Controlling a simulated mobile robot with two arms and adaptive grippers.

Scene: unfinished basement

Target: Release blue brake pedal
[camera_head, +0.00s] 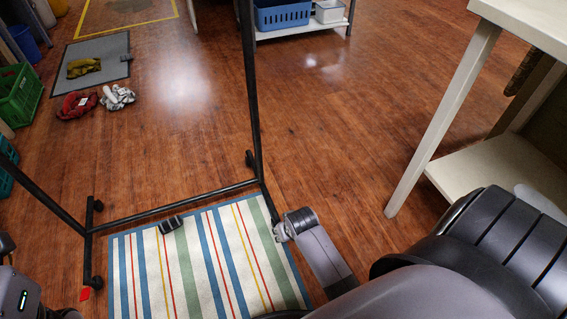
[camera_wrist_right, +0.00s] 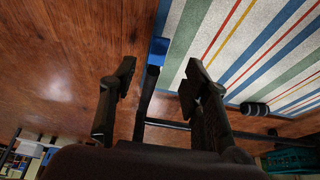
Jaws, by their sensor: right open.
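The blue brake pedal (camera_wrist_right: 157,50) shows in the right wrist view as a small blue block at the side of a black rack bar, at the edge of the striped rug. My right gripper (camera_wrist_right: 155,84) is open. Its two dark fingers stand apart on either side of the black bar, with the pedal seen through the gap and a little beyond the fingertips. I cannot tell whether a finger touches anything. In the head view my right wrist covers the rack's near right corner, so the pedal and fingers are hidden there. My left gripper's fingers do not show.
The black wheeled rack (camera_head: 180,205) stands over the striped rug (camera_head: 205,262). A red pedal (camera_head: 85,294) is at its near left caster. A small black cylinder (camera_head: 170,224) lies on the rug. A white table (camera_head: 443,120) stands at the right.

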